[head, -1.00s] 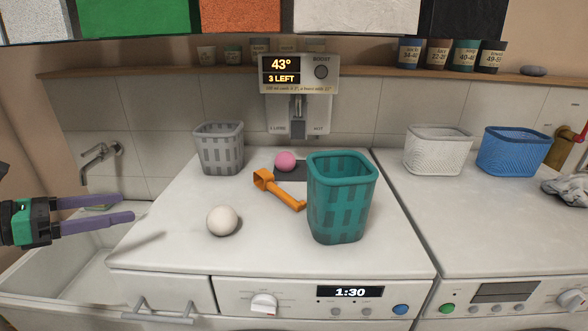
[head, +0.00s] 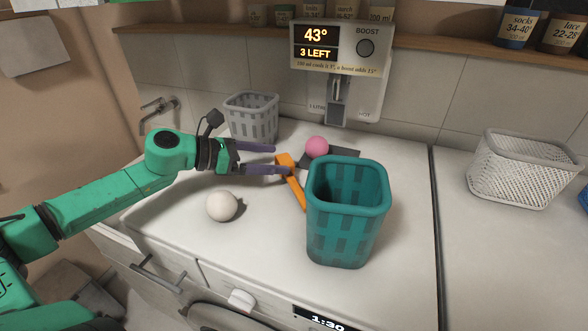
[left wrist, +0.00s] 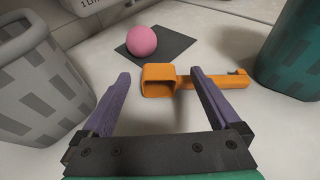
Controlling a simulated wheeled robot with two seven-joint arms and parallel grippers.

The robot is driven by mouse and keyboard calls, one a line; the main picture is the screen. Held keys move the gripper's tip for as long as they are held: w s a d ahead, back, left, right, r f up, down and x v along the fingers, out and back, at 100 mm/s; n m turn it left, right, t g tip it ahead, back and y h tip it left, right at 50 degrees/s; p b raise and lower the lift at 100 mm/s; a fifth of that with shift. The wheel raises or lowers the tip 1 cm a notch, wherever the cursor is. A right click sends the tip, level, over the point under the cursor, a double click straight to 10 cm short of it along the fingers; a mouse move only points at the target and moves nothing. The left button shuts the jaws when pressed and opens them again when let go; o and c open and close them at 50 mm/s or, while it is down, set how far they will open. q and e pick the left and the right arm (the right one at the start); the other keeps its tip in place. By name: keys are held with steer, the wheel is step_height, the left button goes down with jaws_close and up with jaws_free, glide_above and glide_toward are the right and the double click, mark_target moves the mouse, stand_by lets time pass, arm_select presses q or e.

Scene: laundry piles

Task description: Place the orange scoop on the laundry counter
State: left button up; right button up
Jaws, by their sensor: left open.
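The orange scoop (head: 293,184) lies on the white laundry counter (head: 250,270), left of the teal basket. In the left wrist view the scoop (left wrist: 158,80) has its cup between the lines of my fingers and its handle running right, past the right fingertip. My left gripper (head: 282,159) is open, with its purple fingers reaching in from the left to the scoop's cup end. In the left wrist view my left gripper (left wrist: 160,75) holds nothing. I cannot tell if a finger touches the scoop. My right gripper is not in view.
A teal basket (head: 347,230) stands close right of the scoop. A grey basket (head: 252,120) stands behind my gripper. A pink ball (head: 317,147) sits on a dark mat (head: 346,153) behind the scoop. A white ball (head: 222,206) lies in front of my arm. A white basket (head: 520,172) is far right.

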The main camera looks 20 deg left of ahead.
arm_select(q)
steer(key=shift+x, duration=0.8)
steer(key=shift+w+f, duration=0.15)
steer(key=shift+f, duration=0.1)
steer(key=shift+w, duration=0.1)
steer(key=shift+c, duration=0.4)
steer(key=shift+w+d, duration=0.1)
steer(key=shift+d, duration=0.1)
steer(key=c, duration=1)
steer(key=shift+a, duration=0.1)
jaws_close()
steer(key=shift+r, duration=0.55)
step_height(320, 180, up, 6)
steer(key=shift+f+b, duration=0.1)
steer(key=shift+b, duration=0.35)
steer(key=s+a+b, duration=0.7)
steer(key=s+a, duration=0.5)
steer(key=s, duration=0.1)
steer(key=shift+s, duration=0.3)
